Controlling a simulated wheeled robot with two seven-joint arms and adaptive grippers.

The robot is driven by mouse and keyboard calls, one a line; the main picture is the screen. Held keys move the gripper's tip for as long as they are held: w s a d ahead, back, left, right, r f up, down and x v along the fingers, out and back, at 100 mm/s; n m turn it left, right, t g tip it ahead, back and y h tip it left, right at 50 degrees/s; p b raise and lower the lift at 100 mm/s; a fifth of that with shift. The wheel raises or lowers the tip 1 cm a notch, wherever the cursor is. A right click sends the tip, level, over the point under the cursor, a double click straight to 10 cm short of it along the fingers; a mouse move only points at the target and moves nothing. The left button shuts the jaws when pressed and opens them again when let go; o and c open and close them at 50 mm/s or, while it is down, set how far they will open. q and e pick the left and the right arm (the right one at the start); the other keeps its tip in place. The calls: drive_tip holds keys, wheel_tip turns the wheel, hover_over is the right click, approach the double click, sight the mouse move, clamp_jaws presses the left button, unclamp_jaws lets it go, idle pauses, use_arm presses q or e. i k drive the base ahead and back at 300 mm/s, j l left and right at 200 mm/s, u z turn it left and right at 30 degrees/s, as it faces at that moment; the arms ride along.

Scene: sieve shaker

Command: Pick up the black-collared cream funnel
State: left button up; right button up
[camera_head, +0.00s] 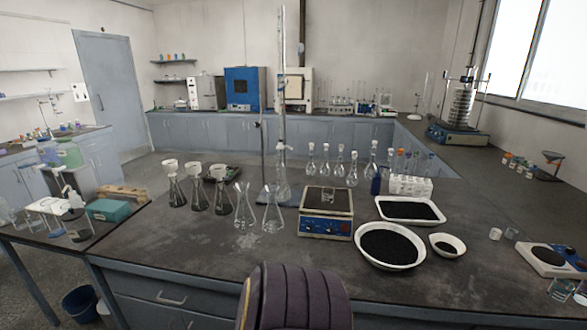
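Three cream funnels sit upright in the necks of conical flasks on the left part of the dark bench: a left funnel (168,163), a middle funnel (193,169) and a right funnel (219,169). Dark parts show around the flask necks below them. The funnels are too small to tell which has a black collar. The flasks under them (177,193) look dark inside. Neither of my grippers is in view.
Two clear conical flasks (272,217) stand right of the funnels, before a tall stand. A blue balance (325,226) and white trays of black grains (361,258) are further right. A dark ribbed padded thing (295,297) rises at the front edge.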

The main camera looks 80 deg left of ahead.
sight(218, 171)
drive_tip(key=u, duration=3.5)
